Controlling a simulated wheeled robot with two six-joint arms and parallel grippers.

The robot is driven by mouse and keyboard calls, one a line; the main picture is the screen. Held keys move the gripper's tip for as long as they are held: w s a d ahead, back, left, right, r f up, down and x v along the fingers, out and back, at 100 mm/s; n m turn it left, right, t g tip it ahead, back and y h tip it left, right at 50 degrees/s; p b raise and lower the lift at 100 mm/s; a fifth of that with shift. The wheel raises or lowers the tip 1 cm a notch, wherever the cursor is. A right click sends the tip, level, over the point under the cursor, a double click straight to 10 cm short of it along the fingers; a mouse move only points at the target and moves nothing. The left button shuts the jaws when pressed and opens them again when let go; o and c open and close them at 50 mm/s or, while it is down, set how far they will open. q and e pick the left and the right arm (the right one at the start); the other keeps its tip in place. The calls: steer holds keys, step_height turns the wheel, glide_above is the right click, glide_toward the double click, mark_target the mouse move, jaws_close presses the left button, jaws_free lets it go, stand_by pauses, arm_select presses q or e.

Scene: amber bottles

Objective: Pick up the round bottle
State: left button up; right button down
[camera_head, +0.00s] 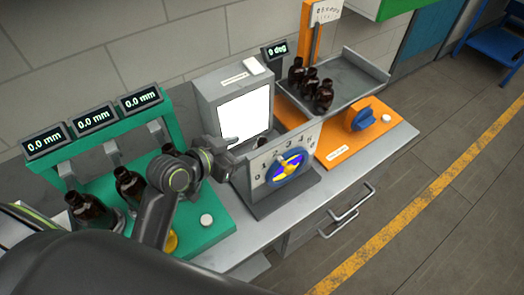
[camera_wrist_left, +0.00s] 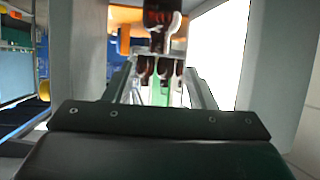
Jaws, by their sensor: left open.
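Dark amber bottles stand in two groups in the head view. At the left, bottles (camera_head: 90,211) (camera_head: 130,184) stand at the green station, with another partly hidden behind my arm. Three more (camera_head: 296,72) (camera_head: 310,80) (camera_head: 324,97) stand on the grey tray (camera_head: 358,75). I cannot tell which is the round one. My left gripper (camera_head: 230,146) is at the opening of the grey lit box (camera_head: 214,92); a small dark thing shows beside it. In the left wrist view, dark bottle shapes (camera_wrist_left: 160,22) show ahead of the open, empty fingers (camera_wrist_left: 160,88).
The green station (camera_head: 208,232) has three displays. The grey box has a bright white panel (camera_head: 246,112) and a numbered front with a coloured dial (camera_head: 287,167). An orange station (camera_head: 400,137) with a blue knob (camera_head: 362,119) is at the right.

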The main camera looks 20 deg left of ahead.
mark_target(259, 144)
arm_select(q)
steer(key=x, duration=0.2)
steer(key=shift+w+d, duration=0.2)
steer(key=shift+w, duration=0.05)
steer(key=shift+w+d+f, duration=0.15)
steer(key=shift+w+f, duration=0.1)
steer(key=shift+w, duration=0.05)
steer(key=shift+w+d+f+p, duration=0.1)
steer(key=shift+w+f+p, duration=0.05)
steer(key=shift+w+p, duration=0.15)
steer(key=shift+w+d+f+p, duration=0.25)
steer(key=shift+w+f+p, duration=0.1)
steer(key=shift+w+p, duration=0.05)
steer(key=p+x, duration=0.1)
steer(key=x, duration=0.2)
steer(key=shift+s+f, duration=0.1)
steer(key=shift+f, duration=0.05)
steer(key=shift+w+d+f, duration=0.1)
steer(key=shift+w+f, duration=0.15)
steer(key=shift+w, duration=0.1)
arm_select(e)
step_height(259, 144, up, 3)
steer(key=shift+s+a+f, duration=0.15)
arm_select(q)
steer(key=shift+c, duration=0.2)
